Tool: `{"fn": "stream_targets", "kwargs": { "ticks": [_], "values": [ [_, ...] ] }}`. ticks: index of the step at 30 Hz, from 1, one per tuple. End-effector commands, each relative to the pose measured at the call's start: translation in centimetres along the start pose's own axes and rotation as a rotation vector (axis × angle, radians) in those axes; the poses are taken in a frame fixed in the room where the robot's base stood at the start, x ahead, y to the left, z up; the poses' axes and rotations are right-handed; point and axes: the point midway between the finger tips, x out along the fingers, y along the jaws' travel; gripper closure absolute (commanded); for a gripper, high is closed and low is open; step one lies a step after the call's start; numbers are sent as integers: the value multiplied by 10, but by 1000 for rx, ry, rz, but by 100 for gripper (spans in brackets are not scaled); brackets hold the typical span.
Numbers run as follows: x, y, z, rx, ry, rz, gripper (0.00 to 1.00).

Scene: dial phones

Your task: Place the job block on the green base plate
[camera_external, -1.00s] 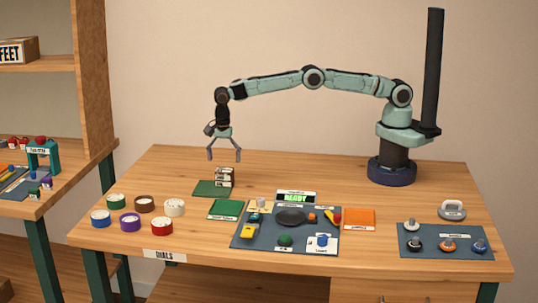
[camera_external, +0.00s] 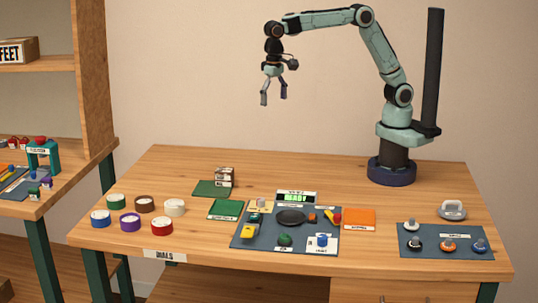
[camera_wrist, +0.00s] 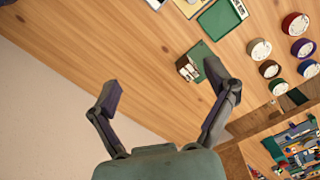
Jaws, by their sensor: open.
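A small block with white labels and dark bands, which looks like the job block (camera_external: 224,175), stands at the back edge of a dark green mat (camera_external: 208,189). The block also shows in the wrist view (camera_wrist: 186,68), beside the dark green mat (camera_wrist: 199,53). A brighter green plate with a white label strip (camera_external: 226,209) lies in front of them, empty; it shows in the wrist view too (camera_wrist: 220,18). I cannot tell which green piece is the base plate. My gripper (camera_external: 274,98) is open and empty, high above the table and right of the block.
Several coloured dials (camera_external: 143,204) stand at the left. A dark panel (camera_external: 262,240) with small parts and a READY display (camera_external: 296,197) is at the centre, beside an orange plate (camera_external: 360,219). Another grey mat with knobs (camera_external: 430,250) lies right. The back table is clear.

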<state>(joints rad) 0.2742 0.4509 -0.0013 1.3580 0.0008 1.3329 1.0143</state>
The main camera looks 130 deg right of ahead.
Motion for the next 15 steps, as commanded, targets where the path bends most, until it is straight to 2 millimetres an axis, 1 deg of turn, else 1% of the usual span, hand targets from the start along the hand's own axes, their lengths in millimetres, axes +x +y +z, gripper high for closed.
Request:
{"fn": "stream_targets", "kwargs": {
  "ticks": [1, 2, 3, 5, 6, 8, 9, 12, 15],
  "values": [
    [-13, 20, 29, -146, 0, -5, 16],
    [-18, 33, 45, -243, -2, -6, 16],
    [-21, 52, 67, -372, -6, -9, 16],
    [-22, 82, 97, -562, -11, -13, 16],
    [-20, 103, 116, -686, -15, -18, 16],
    [-13, 134, 141, -858, -21, -25, 16],
    [-7, 154, 155, -963, -26, -30, 16],
    [12, 193, 181, -1178, -36, -41, 16],
    [26, 219, 196, -1318, -42, -51, 16]
  ]
}}
